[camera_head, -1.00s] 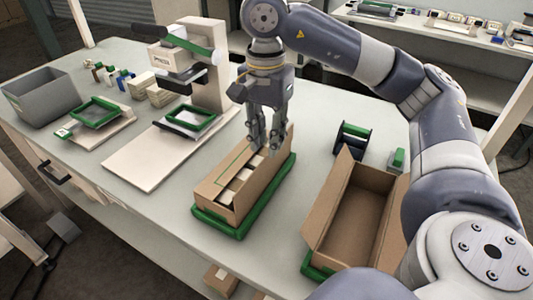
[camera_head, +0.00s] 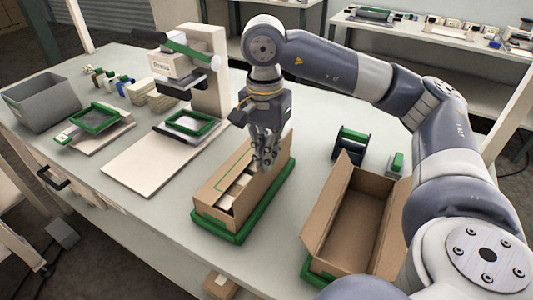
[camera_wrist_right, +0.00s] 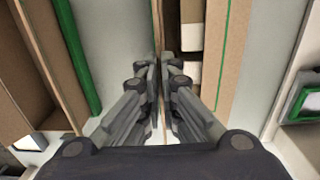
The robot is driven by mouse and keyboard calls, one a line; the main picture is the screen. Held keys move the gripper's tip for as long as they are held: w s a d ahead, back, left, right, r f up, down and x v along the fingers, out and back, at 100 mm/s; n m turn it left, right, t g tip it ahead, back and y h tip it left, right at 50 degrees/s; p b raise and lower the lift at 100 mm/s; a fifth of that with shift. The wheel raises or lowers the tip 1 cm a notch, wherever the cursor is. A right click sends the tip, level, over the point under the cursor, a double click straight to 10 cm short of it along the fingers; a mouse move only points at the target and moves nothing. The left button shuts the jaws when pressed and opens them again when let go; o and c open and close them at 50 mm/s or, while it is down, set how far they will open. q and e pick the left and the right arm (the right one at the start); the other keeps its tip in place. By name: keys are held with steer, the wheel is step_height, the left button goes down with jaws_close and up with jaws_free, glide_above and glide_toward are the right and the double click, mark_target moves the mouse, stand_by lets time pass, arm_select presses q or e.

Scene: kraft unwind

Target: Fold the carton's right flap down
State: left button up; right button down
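The carton (camera_head: 215,203) is a brown box in the middle of the bench, with pale items (camera_head: 238,187) inside. Its left flap (camera_head: 208,194), with a green line, lies low along the left side. Its right flap (camera_head: 277,163) stands up along the right side, partly hidden by my gripper. My right gripper (camera_head: 265,162) points down at the carton's far right. In the right wrist view its fingers (camera_wrist_right: 160,68) are together over the flap's thin brown edge (camera_wrist_right: 157,20). I cannot tell whether the flap is between them. My left gripper is not in view.
The carton stands on a green-rimmed tray (camera_head: 222,234). An empty open carton (camera_head: 352,215) is to the right, with a dark spool (camera_head: 350,143) behind it. A press stand (camera_head: 208,75) and a grey bin (camera_head: 42,98) are to the left.

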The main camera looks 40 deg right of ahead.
steer(key=shift+w+a+f+g+h+p, duration=0.25)
steer(key=shift+w+g+h+p, duration=0.55)
steer(key=shift+p, duration=1.6)
steer(key=shift+w+a+f+g+h+p, duration=0.15)
steer(key=shift+w+g+p, duration=0.25)
steer(key=shift+g+p, duration=1.5)
steer(key=shift+w+a+f+g+h+p, duration=0.15)
steer(key=shift+w+a+g+h+p, duration=0.3)
steer(key=shift+p, duration=2.5)
steer(key=shift+w+d, duration=0.15)
steer(key=c, duration=1.8)
jaws_free()
steer(key=shift+c, duration=0.2)
